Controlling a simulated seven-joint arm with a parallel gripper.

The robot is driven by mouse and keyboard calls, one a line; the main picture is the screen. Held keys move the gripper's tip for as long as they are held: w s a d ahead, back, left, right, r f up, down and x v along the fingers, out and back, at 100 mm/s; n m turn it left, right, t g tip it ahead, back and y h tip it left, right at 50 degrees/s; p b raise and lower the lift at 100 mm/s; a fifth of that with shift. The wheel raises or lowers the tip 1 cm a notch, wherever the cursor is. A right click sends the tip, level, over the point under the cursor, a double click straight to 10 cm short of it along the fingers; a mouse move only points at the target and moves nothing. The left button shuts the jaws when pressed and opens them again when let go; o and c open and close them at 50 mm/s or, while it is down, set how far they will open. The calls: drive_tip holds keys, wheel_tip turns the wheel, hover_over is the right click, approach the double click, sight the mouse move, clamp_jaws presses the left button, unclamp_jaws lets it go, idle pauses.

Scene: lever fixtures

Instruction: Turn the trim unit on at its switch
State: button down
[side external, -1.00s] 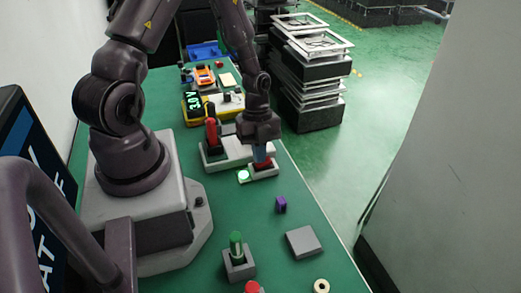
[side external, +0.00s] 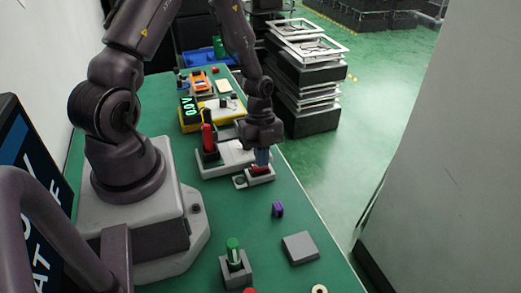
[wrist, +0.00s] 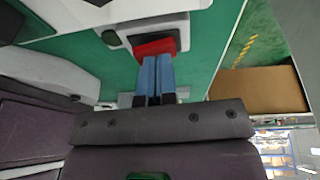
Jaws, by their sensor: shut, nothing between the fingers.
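A small pale unit (side external: 257,178) with a red rocker switch (side external: 260,169) and a round lamp (side external: 239,180) sits on the green bench near its right edge. The lamp looks dark. The wrist view shows the red switch (wrist: 155,47) and the dark lamp (wrist: 111,38) beside it. My gripper (side external: 262,162) points down at the switch, its blue fingers together and empty. The fingertips (wrist: 157,58) are at the red switch and appear to touch it; they hide part of it. No readable label shows which unit is the trim unit.
Just behind stands a pale fixture (side external: 232,158) with an upright red-handled lever (side external: 207,138). A yellow meter (side external: 192,123) with a green display is farther back. A purple block (side external: 278,209), a grey plate (side external: 300,248) and a green-handled lever (side external: 233,249) are nearer the camera.

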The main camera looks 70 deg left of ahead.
drive_tip(key=d+v, duration=0.1)
drive_tip(key=v, duration=1.2)
drive_tip(key=shift+w+r, duration=0.25)
drive_tip(key=shift+r, duration=0.3)
drive_tip(key=shift+s, duration=0.1)
drive_tip(key=shift+s+a+r, duration=0.15)
drive_tip(key=shift+s+r, duration=0.1)
drive_tip(key=shift+s, duration=0.2)
drive_tip(key=x, duration=0.8)
drive_tip(key=a+x, duration=0.1)
drive_tip(key=x, duration=0.4)
drive_tip(key=shift+s+f, duration=0.2)
drive_tip(key=shift+f, duration=0.4)
drive_tip(key=shift+s, duration=0.1)
